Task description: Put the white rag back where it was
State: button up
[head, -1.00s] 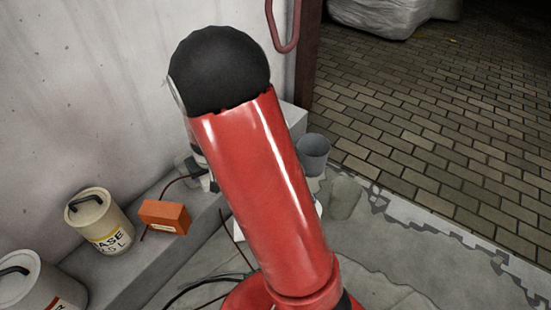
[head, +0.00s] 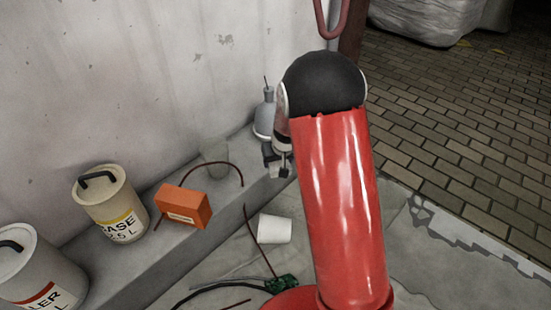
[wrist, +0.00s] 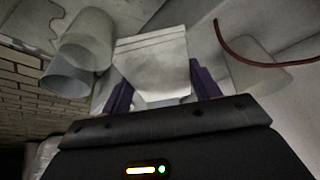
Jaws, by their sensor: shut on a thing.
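The white rag (wrist: 155,65) shows in the wrist view as a pale, flat-faced folded piece between the two purple fingers of my gripper (wrist: 162,92). My gripper is shut on it. In the head view my gripper (head: 277,162) shows only in part, beside the red arm and above the grey ledge. I cannot make out the rag there. The place where the rag lay before cannot be told from these frames.
On the ledge (head: 150,262) stand two pale buckets (head: 112,205) (head: 35,272), an orange box (head: 184,206), a translucent cup (head: 213,154) and a grey conical thing (head: 264,118). A white cup (head: 275,229), cables and a green piece (head: 283,285) lie on the floor.

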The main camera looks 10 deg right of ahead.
jog(key=w+d+r+n, duration=0.1)
jog(key=w+r, duration=0.3)
jog(key=w, duration=0.4)
jog(key=w+r+n, duration=0.1)
jog(key=w+r, duration=0.3)
jog(key=w, duration=0.4)
jog(key=shift+y, duration=0.3)
notch_tip(320, 180, down, 20)
jog(key=shift+r+b, duration=0.15)
jog(key=shift+b, duration=0.95)
jog(key=shift+f, duration=0.2)
jog(key=o, duration=1)
jog(key=shift+r, duration=0.15)
